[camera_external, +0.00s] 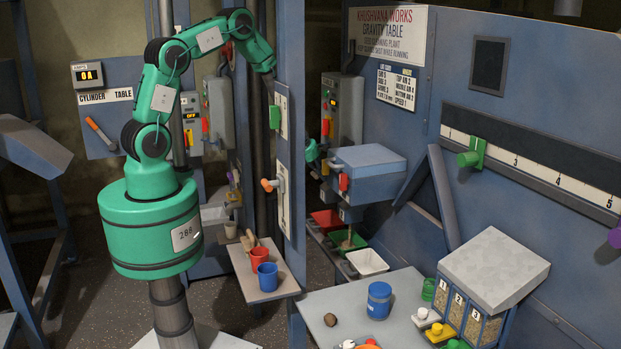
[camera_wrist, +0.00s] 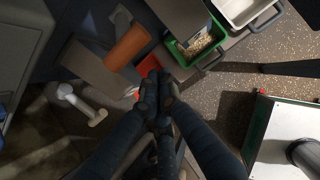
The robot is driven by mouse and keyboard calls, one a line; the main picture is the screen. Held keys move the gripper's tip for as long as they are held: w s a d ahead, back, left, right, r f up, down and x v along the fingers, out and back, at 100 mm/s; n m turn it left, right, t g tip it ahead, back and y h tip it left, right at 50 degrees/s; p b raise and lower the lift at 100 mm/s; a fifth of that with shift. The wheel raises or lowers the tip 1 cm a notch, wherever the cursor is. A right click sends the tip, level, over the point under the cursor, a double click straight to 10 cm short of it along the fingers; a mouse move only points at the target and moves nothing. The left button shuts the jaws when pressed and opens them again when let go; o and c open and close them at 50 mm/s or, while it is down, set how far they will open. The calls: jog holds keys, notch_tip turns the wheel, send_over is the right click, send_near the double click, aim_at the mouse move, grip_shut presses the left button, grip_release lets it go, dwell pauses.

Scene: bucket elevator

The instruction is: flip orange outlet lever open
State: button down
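An orange lever (camera_external: 268,185) sits on a pale plate on the blue post, with its orange grip sticking out to the left. In the wrist view an orange cylinder (camera_wrist: 127,47), which looks like this grip, lies up and left of the fingertips, apart from them. My gripper (camera_wrist: 157,92) shows its dark fingers drawn together at the tips, with nothing visible between them. In the external view my arm passes behind the blue post, and the fingertips are hidden or too small to make out.
A red tray (camera_external: 325,220), a green tray (camera_external: 357,243) and a white tray (camera_external: 367,262) stand right of the post. A small shelf (camera_external: 250,290) holds a red cup and a blue cup (camera_external: 267,277). A blue box (camera_external: 368,172) juts out above the trays.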

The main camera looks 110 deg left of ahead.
notch_tip(320, 180, up, 9)
jog(key=p, duration=0.2)
jog(key=shift+s+d+r+p, duration=0.2)
jog(key=shift+s+d+p, duration=0.1)
jog(key=shift+p, duration=0.1)
dwell(0.3)
